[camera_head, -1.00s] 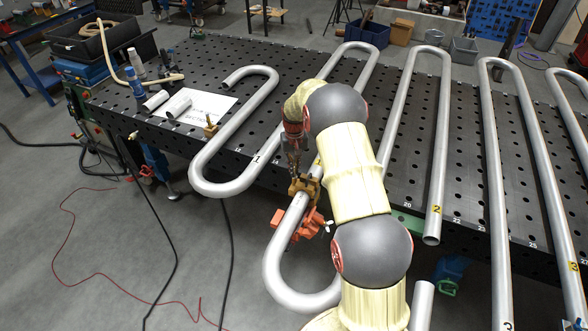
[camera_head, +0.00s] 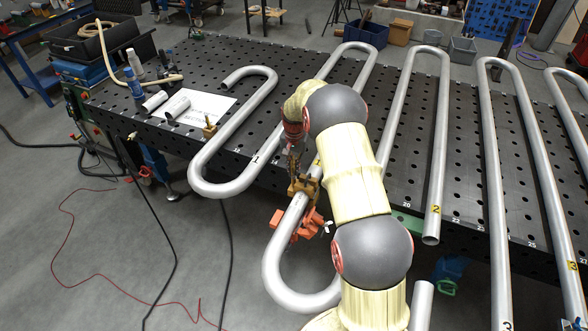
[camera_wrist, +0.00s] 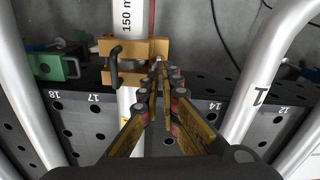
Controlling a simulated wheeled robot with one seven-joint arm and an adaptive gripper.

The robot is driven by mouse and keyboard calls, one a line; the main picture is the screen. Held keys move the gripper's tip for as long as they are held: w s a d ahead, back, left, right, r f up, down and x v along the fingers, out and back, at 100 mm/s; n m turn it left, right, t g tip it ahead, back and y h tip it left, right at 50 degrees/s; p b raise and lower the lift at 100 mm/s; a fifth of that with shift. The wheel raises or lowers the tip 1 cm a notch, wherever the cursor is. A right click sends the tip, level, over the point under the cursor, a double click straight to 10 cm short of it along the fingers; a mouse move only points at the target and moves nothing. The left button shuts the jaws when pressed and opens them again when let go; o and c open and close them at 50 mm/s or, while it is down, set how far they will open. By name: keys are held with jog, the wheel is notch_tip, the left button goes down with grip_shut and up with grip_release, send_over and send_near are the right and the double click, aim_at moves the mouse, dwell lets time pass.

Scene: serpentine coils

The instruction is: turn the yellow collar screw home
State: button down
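A yellow collar (camera_wrist: 133,49) sits around a grey pipe in the wrist view, with a dark bent lever on its left. The collar also shows in the head view (camera_head: 303,187), on the pipe past the table's front edge. My gripper (camera_wrist: 158,70) is at the collar's right side, its two fingers drawn together. The fingertips close on a small spot at the collar's edge where the screw sits. The screw is almost wholly hidden between them, so its depth cannot be read. My gripper (camera_head: 296,172) points down onto the collar in the head view.
An orange clamp-like part (camera_head: 293,226) is just below the collar. Bent pipes run beside it, one labelled 1 (camera_wrist: 260,95). The perforated dark table (camera_head: 215,60) lies behind. A green block (camera_wrist: 55,67) is left of the collar. Open floor lies at front left.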

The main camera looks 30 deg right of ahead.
jog(key=shift+w+r, duration=0.25)
jog(key=shift+r, duration=0.1)
jog(key=c, duration=2.3)
grip_release()
jog(key=shift+c, duration=0.2)
jog(key=o, duration=0.3)
jog(key=shift+s+f, duration=0.2)
jog(key=shift+f, duration=0.05)
notch_tip(320, 180, up, 12)
